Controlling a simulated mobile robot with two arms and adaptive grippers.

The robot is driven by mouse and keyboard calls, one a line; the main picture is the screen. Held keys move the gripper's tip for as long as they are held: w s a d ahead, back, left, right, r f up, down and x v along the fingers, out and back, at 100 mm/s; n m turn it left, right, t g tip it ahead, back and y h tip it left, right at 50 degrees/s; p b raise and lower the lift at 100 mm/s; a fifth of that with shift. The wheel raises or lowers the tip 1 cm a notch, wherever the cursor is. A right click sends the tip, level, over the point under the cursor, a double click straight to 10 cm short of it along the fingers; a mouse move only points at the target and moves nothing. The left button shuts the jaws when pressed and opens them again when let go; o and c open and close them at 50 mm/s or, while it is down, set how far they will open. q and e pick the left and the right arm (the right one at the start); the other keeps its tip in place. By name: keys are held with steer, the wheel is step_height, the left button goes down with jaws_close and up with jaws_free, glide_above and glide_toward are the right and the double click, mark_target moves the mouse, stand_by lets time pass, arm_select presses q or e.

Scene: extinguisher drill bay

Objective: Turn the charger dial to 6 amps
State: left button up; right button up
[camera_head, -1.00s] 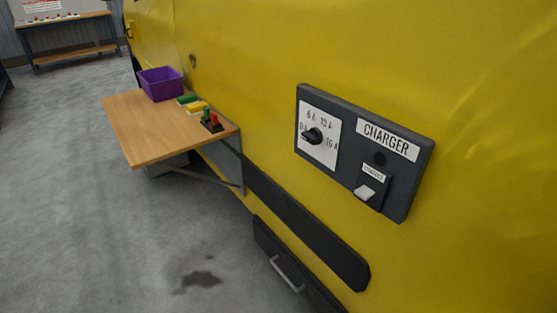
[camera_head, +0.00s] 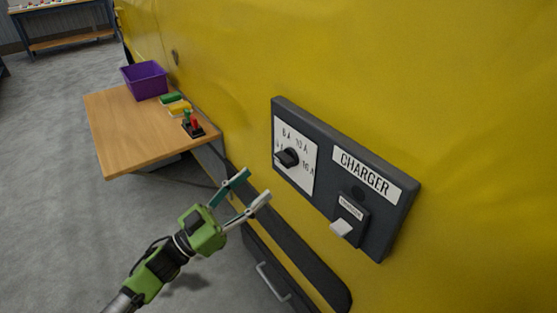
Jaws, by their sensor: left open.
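The charger panel (camera_head: 385,232) is a dark box on the yellow wall, labelled CHARGER. Its black dial (camera_head: 287,157) sits on a white plate (camera_head: 300,180) with amp marks around it. The knob's pointer looks turned towards the left, at the lowest-left mark; the exact setting is too small to read surely. My left gripper (camera_head: 253,188) is open and empty, below and left of the dial and apart from the panel. My right gripper is not in view.
A white switch (camera_head: 341,228) sticks out below the dial's right. A wooden fold-out table (camera_head: 125,130) carries a purple bin (camera_head: 145,79), green and yellow blocks and a small red-and-green lever unit (camera_head: 193,125). A dark rail (camera_head: 300,250) runs below the panel.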

mark_target(280, 163)
arm_select(q)
steer(key=p+x, duration=0.1)
steer(key=x, duration=0.7)
steer(key=shift+a+p, duration=0.1)
steer(key=shift+p, duration=0.2)
steer(key=shift+w+d+r, duration=0.1)
steer(key=shift+w+d, duration=0.15)
steer(key=shift+d, duration=0.1)
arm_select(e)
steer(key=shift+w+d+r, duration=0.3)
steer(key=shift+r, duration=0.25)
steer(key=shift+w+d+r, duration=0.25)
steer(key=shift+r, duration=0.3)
arm_select(q)
steer(key=c, duration=1.1)
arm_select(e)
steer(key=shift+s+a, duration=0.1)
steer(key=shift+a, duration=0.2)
